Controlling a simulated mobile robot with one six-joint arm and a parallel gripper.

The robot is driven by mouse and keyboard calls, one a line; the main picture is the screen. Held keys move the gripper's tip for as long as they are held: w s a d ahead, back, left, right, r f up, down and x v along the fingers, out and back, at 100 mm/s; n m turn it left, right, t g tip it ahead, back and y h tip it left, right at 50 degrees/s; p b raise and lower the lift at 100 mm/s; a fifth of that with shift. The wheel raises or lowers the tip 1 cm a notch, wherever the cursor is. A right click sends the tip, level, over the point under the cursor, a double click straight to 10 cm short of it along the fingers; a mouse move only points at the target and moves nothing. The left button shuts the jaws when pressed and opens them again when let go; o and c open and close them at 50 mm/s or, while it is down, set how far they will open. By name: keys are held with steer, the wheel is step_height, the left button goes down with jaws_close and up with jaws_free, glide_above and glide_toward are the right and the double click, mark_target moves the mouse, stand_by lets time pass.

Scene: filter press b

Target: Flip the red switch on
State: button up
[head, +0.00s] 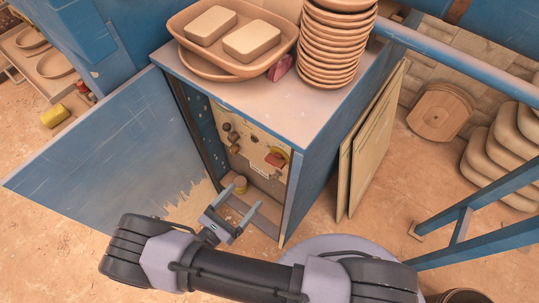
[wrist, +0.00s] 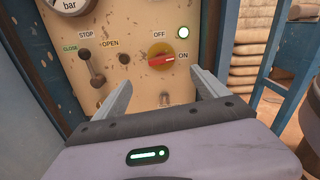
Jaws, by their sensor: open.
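The red switch (wrist: 161,59) is a rotary knob on a yellow plate in the wrist view. OFF is printed above it and ON to its right. In the head view the red switch (head: 276,159) shows on the panel inside the open blue cabinet. My gripper (head: 239,199) is open and empty in front of the cabinet opening, lower than the switch. In the wrist view my gripper (wrist: 161,79) has its fingers apart, one on each side below the switch, with no visible contact.
A lever (wrist: 92,68) marked STOP, CLOSE and OPEN sits left of the switch, under a gauge (wrist: 70,5). The cabinet door (head: 110,150) stands open at left. Stacked plates (head: 332,45) and a tray (head: 190,52) top the cabinet.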

mark_target(272, 164)
steer(key=b+x, duration=0.1)
steer(key=x, duration=1.4)
steer(key=shift+s+b, duration=0.15)
steer(key=shift+b, duration=0.2)
steer(key=c, duration=1.4)
steer(key=shift+m+b, duration=0.3)
steer(key=shift+m, duration=0.7)
steer(key=o, duration=1.4)
steer(key=shift+s, duration=0.1)
